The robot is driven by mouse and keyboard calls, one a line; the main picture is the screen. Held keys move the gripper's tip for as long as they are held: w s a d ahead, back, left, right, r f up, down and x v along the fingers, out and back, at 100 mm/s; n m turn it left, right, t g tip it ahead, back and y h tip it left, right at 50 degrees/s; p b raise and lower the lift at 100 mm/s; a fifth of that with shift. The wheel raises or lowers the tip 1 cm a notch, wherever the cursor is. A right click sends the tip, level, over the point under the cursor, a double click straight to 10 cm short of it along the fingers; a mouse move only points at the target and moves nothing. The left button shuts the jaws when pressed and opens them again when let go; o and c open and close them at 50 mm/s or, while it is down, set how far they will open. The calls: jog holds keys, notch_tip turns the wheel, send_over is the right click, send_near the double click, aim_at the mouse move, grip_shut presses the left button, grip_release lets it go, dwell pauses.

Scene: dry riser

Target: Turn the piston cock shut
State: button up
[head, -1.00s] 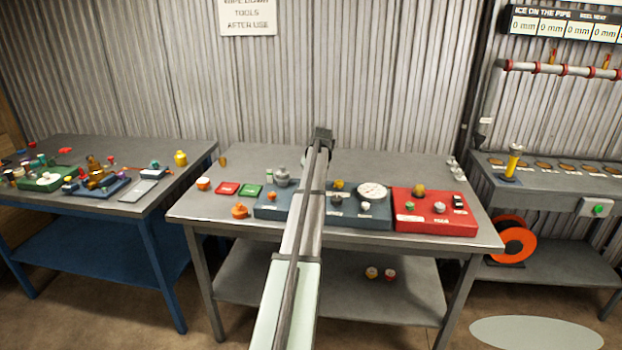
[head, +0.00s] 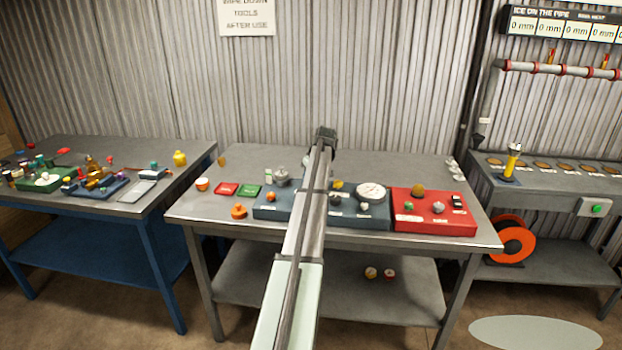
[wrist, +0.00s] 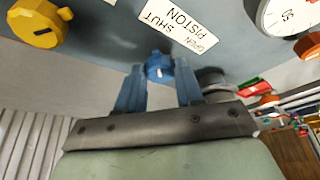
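The piston cock is a small blue knob (wrist: 159,67) with a white mark, on a grey-blue panel (wrist: 105,32). A white label (wrist: 180,24) reading OPEN, SHUT and PISTON sits beside it, upside down in the wrist view. My gripper (wrist: 160,70) has its two blue fingers apart, one on each side of the knob. Whether the fingertips touch the knob I cannot tell. In the head view my arm hides the gripper and the blue knob; the grey-blue panel (head: 274,213) shows on both sides of the arm.
A yellow knob (wrist: 38,22) and a white dial (wrist: 288,14) are on the same panel. A red panel (head: 435,222) stands to its right on the bench. An orange knob (head: 239,211) and red and green blocks lie left. The back of the bench is mostly clear.

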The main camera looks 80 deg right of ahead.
jog(key=o, duration=0.4)
jog(key=v, duration=1.4)
jog(key=shift+w+f, duration=0.1)
jog(key=shift+w, duration=0.05)
